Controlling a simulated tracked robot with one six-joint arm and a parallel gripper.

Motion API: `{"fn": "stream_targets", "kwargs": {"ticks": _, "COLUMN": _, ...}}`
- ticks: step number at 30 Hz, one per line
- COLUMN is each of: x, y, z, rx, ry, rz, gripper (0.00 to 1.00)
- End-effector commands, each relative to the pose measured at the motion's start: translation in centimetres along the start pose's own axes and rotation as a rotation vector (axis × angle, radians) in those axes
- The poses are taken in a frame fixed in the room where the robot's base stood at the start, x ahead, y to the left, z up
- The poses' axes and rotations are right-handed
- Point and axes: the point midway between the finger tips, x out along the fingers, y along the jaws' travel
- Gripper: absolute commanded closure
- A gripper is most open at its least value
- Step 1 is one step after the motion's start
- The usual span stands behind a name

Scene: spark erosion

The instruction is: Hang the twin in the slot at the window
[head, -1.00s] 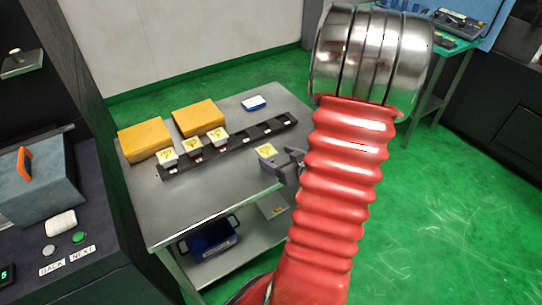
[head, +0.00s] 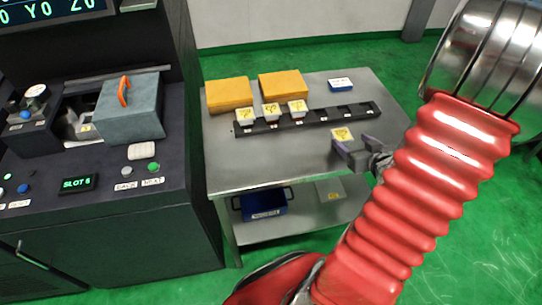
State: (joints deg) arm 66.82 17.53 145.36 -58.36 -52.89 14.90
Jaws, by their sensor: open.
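Three pale blocks with yellow marked tops, a left one (head: 245,115), a middle one (head: 271,111) and a right one (head: 297,107), sit in a black slotted rack (head: 325,118) on the steel table. A fourth yellow-topped block (head: 342,134) is apart from the rack, right by the jaws of my open gripper (head: 352,151). I cannot tell whether the jaws touch it. The top markings are too small to compare, so I cannot tell which block is the twin. The machine at left has an opening (head: 72,122) with a small yellow-marked piece (head: 86,128) inside, beside a grey housing (head: 133,108).
A display (head: 77,183) reads SLOT with an unclear digit. BACK and NEXT labels sit below a grey button (head: 127,170) and a green button (head: 153,167). Two orange boxes (head: 230,95) (head: 283,85) stand behind the rack. A blue bin (head: 265,205) is on the lower shelf.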

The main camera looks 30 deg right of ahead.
Motion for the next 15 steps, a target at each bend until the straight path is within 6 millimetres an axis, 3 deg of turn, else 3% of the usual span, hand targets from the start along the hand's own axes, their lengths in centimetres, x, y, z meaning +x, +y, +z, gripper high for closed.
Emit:
{"fn": "stream_targets", "kwargs": {"ticks": 8, "x": 0.8, "y": -1.9, "z": -4.3, "rx": -0.122, "ry": -0.098, "rz": 0.081, "gripper": 0.33}}
{"fn": "stream_targets", "kwargs": {"ticks": 15, "x": -0.1, "y": -5.2, "z": -8.5, "rx": -0.187, "ry": -0.184, "rz": 0.152, "gripper": 0.33}}
